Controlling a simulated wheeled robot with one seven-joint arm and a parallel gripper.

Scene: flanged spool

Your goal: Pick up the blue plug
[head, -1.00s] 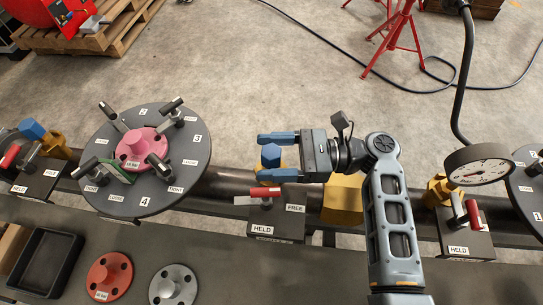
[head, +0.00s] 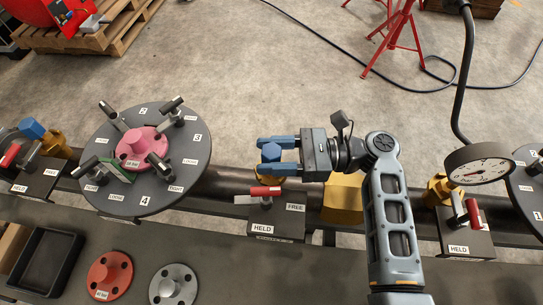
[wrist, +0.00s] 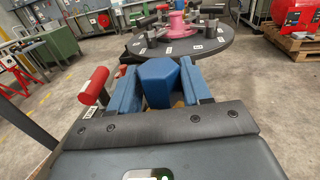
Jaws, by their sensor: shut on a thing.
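The blue plug (head: 271,152) has a faceted head and sits at a brass-coloured fitting on the pipe, behind the middle clamp block. My gripper (head: 277,157) reaches in from the right, with one blue finger on each side of the plug. In the wrist view the plug (wrist: 160,80) stands between the two fingers (wrist: 160,88), which are shut on it. The plug's lower part and most of its fitting are hidden by the near finger and the clamp block.
A red-handled clamp block (head: 277,218) marked HELD and FREE stands just in front of the plug. A round grey plate (head: 130,195) with a pink flange (head: 142,147) is to the left. Another blue plug (head: 32,128) is at far left. A gauge (head: 478,166) stands right.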

